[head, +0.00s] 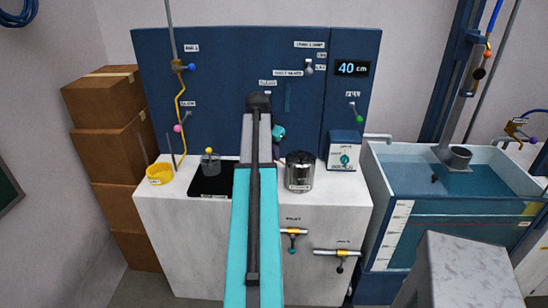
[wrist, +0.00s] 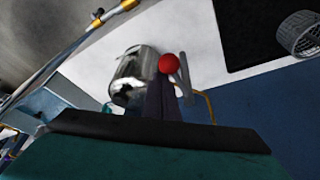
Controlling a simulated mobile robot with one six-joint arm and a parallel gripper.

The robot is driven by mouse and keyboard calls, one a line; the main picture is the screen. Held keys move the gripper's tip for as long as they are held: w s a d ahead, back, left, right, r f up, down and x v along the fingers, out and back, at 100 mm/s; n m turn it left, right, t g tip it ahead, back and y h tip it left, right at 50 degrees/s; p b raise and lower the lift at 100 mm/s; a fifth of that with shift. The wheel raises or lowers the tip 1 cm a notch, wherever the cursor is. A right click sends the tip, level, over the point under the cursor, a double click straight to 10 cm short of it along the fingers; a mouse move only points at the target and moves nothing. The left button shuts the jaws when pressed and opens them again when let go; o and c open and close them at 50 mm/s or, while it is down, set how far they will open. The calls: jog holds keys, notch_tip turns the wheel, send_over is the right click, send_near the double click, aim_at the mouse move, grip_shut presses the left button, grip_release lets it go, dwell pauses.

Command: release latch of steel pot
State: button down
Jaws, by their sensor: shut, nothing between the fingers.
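The steel pot (head: 299,172) is a shiny cylinder on the white counter, just right of my arm in the head view. In the wrist view the pot (wrist: 131,82) lies left of my fingers. A red ball knob (wrist: 169,64) on a grey lever shows at the fingertips; it looks like the pot's latch, but its joint to the pot is hidden. My gripper (wrist: 159,92) is shut and empty, close beside the pot and knob. I cannot tell whether it touches either. In the head view my arm hides the gripper and the knob.
A black mat (head: 203,191) with a mesh basket (head: 210,165) and a yellow ring-shaped dish (head: 160,173) are on the left of the counter. A blue dial box (head: 344,150) stands right of the pot. A blue panel (head: 215,95) rises behind. A water tank (head: 450,175) stands right.

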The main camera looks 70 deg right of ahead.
jog(key=shift+d, duration=0.1)
notch_tip(320, 180, up, 10)
jog(key=b, duration=0.2)
jog(key=shift+s, duration=0.2)
dwell(0.7)
jog(key=shift+d+r, duration=0.1)
jog(key=shift+w, duration=0.1)
dwell(0.3)
